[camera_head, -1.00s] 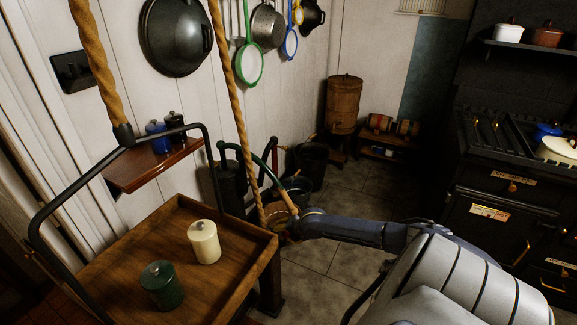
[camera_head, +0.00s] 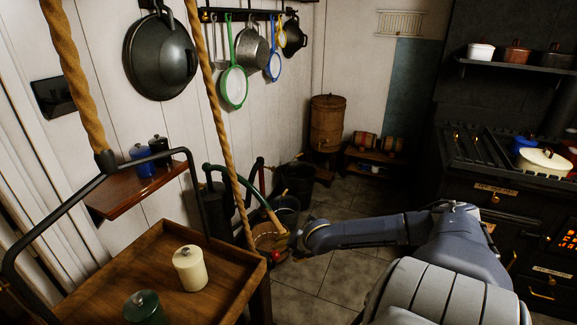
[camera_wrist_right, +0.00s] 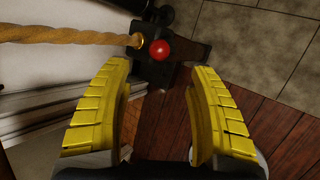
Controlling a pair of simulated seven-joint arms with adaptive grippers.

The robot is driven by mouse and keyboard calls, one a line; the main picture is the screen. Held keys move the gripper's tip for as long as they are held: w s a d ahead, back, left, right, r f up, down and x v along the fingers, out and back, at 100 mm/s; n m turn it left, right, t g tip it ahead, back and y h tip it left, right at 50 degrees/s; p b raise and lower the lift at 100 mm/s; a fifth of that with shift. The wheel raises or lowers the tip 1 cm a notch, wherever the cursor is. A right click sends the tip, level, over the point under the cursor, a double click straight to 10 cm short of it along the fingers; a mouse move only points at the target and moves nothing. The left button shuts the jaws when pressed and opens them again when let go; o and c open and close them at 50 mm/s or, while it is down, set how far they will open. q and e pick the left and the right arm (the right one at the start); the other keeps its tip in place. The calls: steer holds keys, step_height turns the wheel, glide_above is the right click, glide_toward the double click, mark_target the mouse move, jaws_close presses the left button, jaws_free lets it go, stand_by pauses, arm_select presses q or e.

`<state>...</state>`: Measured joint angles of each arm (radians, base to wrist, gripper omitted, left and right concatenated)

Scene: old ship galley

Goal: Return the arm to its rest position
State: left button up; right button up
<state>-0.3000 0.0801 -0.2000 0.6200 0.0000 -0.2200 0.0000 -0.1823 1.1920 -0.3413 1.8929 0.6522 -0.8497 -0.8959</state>
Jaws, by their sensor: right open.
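My right arm reaches in from the lower right in the head view. Its gripper (camera_head: 283,243) is at the far end, beside the tray cart and small against the dark floor. In the right wrist view the gripper (camera_wrist_right: 160,72) shows two yellow ridged fingers spread wide, with nothing held between them. A red ball (camera_wrist_right: 160,50) appears beyond the fingertips, by a rope and a dark fitting. My left gripper is not in view.
A wooden tray cart (camera_head: 249,276) holds a cream canister (camera_head: 190,268) and a green canister (camera_head: 144,308). Thick ropes (camera_head: 222,130) hang close to it. Buckets (camera_head: 286,213) stand behind the gripper. A black stove (camera_head: 478,211) is at right. Tiled floor (camera_head: 345,279) lies open below the arm.

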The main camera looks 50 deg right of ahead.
steer(key=shift+s+r, duration=0.15)
steer(key=shift+r, duration=0.05)
stand_by(0.5)
